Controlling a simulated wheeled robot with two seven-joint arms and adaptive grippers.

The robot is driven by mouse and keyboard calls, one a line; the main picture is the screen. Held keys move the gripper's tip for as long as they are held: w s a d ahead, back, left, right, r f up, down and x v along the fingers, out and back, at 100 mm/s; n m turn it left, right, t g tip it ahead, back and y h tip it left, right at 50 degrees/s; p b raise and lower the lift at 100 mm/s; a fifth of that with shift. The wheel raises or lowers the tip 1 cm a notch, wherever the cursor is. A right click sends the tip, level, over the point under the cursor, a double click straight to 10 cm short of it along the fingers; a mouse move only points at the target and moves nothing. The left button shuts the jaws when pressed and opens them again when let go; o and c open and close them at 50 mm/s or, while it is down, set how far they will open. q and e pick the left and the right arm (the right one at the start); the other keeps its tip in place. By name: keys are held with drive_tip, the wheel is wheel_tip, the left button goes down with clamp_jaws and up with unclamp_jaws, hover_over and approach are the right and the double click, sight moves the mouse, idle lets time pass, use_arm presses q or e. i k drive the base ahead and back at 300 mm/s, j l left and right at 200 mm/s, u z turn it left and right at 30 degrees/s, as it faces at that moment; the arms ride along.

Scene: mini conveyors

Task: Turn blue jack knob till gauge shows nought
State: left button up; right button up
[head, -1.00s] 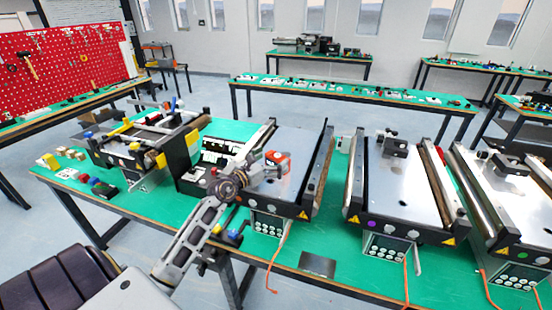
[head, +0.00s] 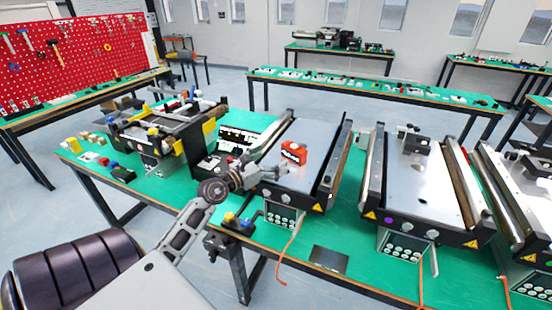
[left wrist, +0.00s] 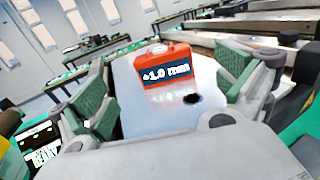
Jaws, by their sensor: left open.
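The gauge is an orange-red block (head: 294,152) standing on the metal bed of the middle conveyor. In the left wrist view, the gauge (left wrist: 166,66) has a dark display that appears to read +1.0 mm. My left gripper (head: 284,172) is open and empty over the near part of the bed, just short of the gauge and apart from it. Its green-padded fingers (left wrist: 168,95) frame the gauge in the wrist view. A small blue part (head: 246,224), possibly the blue jack knob, sits at the table's front edge below my left wrist, beside a yellow one. My right gripper is not in view.
The conveyor bed (head: 318,136) has dark side rails. A button box (head: 285,216) with an orange cable is below its front. Another conveyor (head: 414,180) stands to the right. A dark flat plate (head: 328,259) lies on the green table. A framed unit (head: 160,125) stands at the left.

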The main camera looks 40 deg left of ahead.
sight(246, 223)
drive_tip(key=k+l+u, duration=0.1)
drive_tip(key=i+j+u, duration=0.1)
drive_tip(key=u, duration=1.45)
